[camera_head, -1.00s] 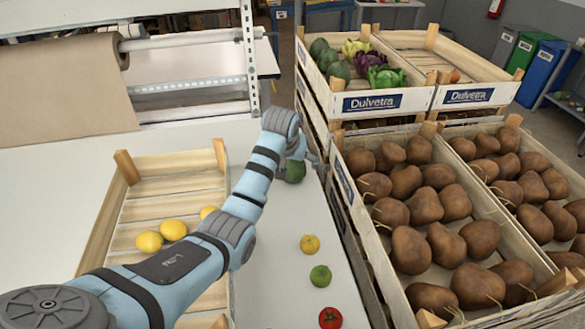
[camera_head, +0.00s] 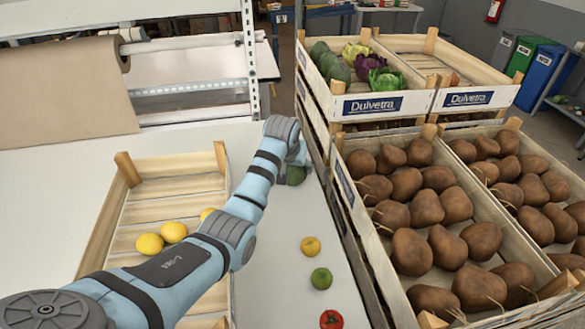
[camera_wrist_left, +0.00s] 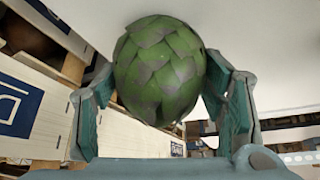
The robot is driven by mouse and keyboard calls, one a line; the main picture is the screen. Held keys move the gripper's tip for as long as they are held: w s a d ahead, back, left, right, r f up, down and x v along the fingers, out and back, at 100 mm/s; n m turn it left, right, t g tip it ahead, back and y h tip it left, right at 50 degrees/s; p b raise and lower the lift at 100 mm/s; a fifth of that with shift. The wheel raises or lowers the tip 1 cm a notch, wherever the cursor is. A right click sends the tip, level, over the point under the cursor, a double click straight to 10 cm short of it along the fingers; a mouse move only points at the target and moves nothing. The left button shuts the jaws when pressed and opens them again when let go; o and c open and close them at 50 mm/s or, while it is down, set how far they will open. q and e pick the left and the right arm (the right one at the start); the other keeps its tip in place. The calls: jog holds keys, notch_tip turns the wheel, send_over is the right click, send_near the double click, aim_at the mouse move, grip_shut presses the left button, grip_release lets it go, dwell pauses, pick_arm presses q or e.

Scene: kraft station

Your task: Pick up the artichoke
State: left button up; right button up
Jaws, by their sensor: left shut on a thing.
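The artichoke (camera_wrist_left: 160,70) is green with overlapping leaves. In the left wrist view it fills the space between the two fingers of my left gripper (camera_wrist_left: 165,110), which is shut on it. In the head view the artichoke (camera_head: 296,175) shows only in part at the far end of my left arm, over the white table beside the crate stack. My left gripper's fingers are mostly hidden there behind the wrist. My right gripper is in neither view.
A wooden crate (camera_head: 126,167) with lemons (camera_head: 149,244) stands on the table at left. An orange-yellow fruit (camera_head: 310,246), a lime (camera_head: 321,278) and a tomato (camera_head: 331,319) lie on the table. Stacked crates of brown root vegetables (camera_head: 412,251) stand close at right.

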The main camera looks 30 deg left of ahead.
pick_arm(q)
notch_tip(320, 180, up, 20)
jog(key=f, duration=0.1)
jog(key=s+a+r+p, duration=0.4)
jog(key=s+a+p, duration=0.3)
jog(key=a+p, duration=0.15)
jog(key=s+a+f+b, duration=0.3)
jog(key=s+a+b, duration=0.4)
jog(key=a, duration=0.1)
jog(key=s+a+f+b, duration=0.3)
jog(key=s+a+b, duration=0.4)
jog(key=a, duration=0.2)
jog(key=shift+f, duration=0.2)
jog(key=shift+w+p, duration=0.4)
jog(key=shift+p, duration=0.05)
